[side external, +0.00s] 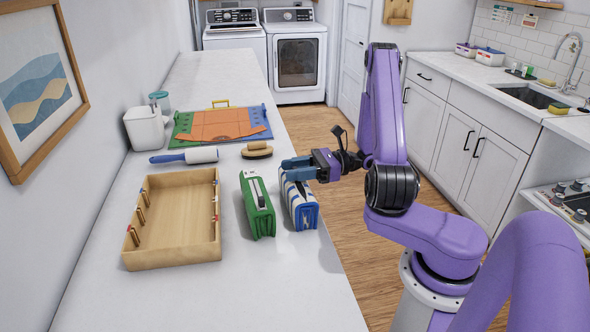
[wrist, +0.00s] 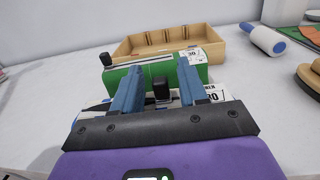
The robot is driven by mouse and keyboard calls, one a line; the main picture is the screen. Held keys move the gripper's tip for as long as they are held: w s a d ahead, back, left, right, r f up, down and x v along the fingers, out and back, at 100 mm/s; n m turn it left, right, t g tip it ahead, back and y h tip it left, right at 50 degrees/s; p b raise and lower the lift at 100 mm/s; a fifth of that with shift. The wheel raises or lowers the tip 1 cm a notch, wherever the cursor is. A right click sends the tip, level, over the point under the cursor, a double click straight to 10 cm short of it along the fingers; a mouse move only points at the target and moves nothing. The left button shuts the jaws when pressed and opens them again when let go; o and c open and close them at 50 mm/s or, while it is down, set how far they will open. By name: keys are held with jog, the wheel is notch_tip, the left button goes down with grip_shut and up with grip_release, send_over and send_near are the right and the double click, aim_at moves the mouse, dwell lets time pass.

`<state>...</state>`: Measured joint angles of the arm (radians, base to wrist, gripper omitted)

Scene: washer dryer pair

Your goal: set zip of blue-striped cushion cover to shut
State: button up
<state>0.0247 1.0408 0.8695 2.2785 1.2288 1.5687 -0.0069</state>
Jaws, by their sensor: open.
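The blue-striped cushion cover (side external: 304,213) stands on edge on the white counter, zip side up, next to the green cover (side external: 258,212). My gripper (side external: 288,169) is over the far end of the striped cover. In the wrist view my gripper (wrist: 160,68) is open, with a black zip pull (wrist: 161,90) between its blue fingers. I cannot tell whether either finger touches the pull. Most of the striped cover is hidden there by the gripper; its white label (wrist: 216,93) shows at the right. The green cover (wrist: 130,80) lies just beyond the fingers.
A wooden tray with pegs (side external: 133,236) lies left of the covers. A lint roller (side external: 201,155), a brush (side external: 257,150) and a coloured board (side external: 189,133) lie farther back. The counter in front of the covers is clear; its right edge is close to the striped cover.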

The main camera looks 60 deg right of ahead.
aim_at(307, 201)
grip_shut()
jog(key=shift+s+a+f, duration=0.1)
jog(key=shift+s+a, duration=1.6)
jog(key=shift+s, duration=0.2)
jog(key=shift+s+a, duration=1.65)
jog(key=shift+s, duration=0.25)
grip_release()
jog(key=v, duration=1.7)
jog(key=shift+s, duration=0.2)
jog(key=shift+d, duration=0.1)
